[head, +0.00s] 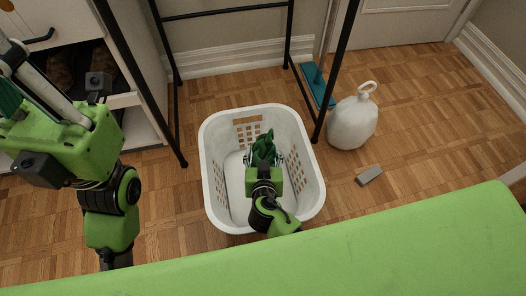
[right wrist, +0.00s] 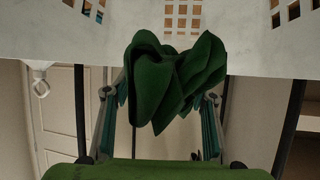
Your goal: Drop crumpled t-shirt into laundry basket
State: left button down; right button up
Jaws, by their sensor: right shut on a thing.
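The crumpled t-shirt (head: 264,146) is dark green and bunched up. My right gripper (head: 264,158) is shut on it and holds it over the white laundry basket (head: 312,185). The right wrist view shows the t-shirt (right wrist: 172,78) between the two fingers of the right gripper (right wrist: 160,112), with folds sticking out past the tips. The basket's white wall (right wrist: 150,35) lies beyond it there. The basket stands upright on the floor and its visible inside looks empty. My left gripper (head: 32,92) is at the far left, partly cut off by the frame, well away from the basket.
A black metal rack (head: 290,40) stands behind the basket, with one leg close to its right rim. A whitish jug-like container (head: 352,122), a grey block (head: 369,175) and a teal dustpan-like item (head: 318,85) are to the right. A white cabinet (head: 70,30) stands left.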

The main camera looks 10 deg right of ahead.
jog(key=o, duration=1.3)
jog(key=shift+c, duration=0.2)
jog(key=v, duration=0.7)
jog(key=shift+s+a+r, duration=0.1)
jog(key=shift+s+r, duration=0.05)
jog(key=shift+s, duration=0.05)
